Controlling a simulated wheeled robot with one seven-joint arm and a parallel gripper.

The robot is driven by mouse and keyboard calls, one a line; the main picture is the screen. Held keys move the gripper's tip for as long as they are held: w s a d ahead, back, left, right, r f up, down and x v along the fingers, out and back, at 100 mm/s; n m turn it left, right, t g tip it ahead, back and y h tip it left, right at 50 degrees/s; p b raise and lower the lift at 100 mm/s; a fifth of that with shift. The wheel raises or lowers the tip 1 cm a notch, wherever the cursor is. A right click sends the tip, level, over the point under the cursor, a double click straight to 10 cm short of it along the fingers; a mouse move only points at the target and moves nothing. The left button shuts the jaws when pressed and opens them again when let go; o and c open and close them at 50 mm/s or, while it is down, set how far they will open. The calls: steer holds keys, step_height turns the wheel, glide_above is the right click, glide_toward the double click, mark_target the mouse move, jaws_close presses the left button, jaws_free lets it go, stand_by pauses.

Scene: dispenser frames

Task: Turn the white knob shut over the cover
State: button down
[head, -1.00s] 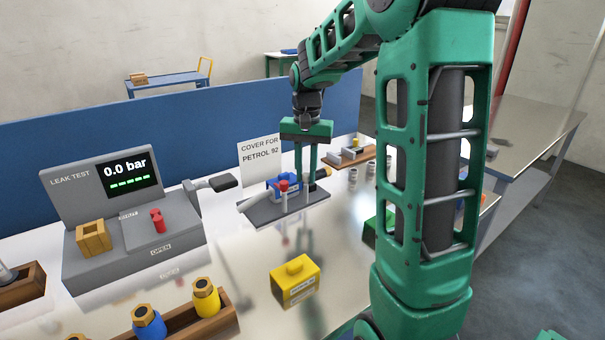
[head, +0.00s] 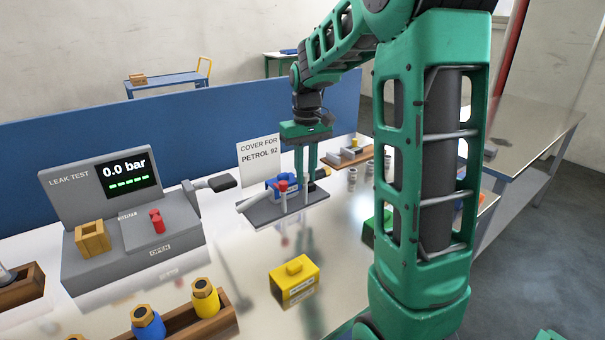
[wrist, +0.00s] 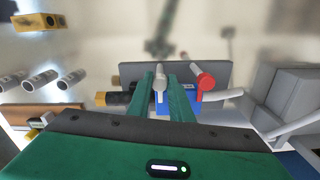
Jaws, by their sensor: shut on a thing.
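My gripper (head: 305,176) points down over a grey fixture plate (head: 262,214) on the bench. In the wrist view its two green fingers (wrist: 162,95) are shut on the white knob (wrist: 158,78), which stands between them. Beside it is a red knob (wrist: 204,80) on a white stem; it also shows in the head view (head: 282,185). A blue cover (head: 272,184) sits on the fixture by the knobs, and its blue side shows in the wrist view (wrist: 196,104). The fingers partly hide the blue part and the white knob's lower end, so I cannot tell how the knob sits over the cover.
A sign (head: 259,157) reading "COVER FOR PETROL 92" stands behind the fixture. A leak tester (head: 90,190) with a handle is at left. A yellow block (head: 293,288) stands in front. A wooden tray (head: 350,158) and grey cylinders are at right.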

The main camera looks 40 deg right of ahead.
mark_target(305, 174)
steer(key=shift+w+r, duration=0.1)
steer(key=shift+w, duration=0.1)
steer(key=c, duration=1.6)
jaws_free()
steer(key=shift+s, duration=0.1)
step_height(305, 174, up, 11)
steer(key=shift+f, duration=0.2)
steer(key=s+a+f+m, duration=0.1)
steer(key=s+f, duration=0.3)
steer(key=s, duration=0.5)
steer(key=s+a+f+m, duration=0.1)
steer(key=s+f, duration=0.4)
steer(key=s, duration=0.5)
steer(key=s+a+f+m, duration=0.2)
steer(key=s+f, duration=0.2)
steer(key=s, duration=0.5)
steer(key=shift+s+f, duration=0.25)
steer(key=shift+s, duration=0.15)
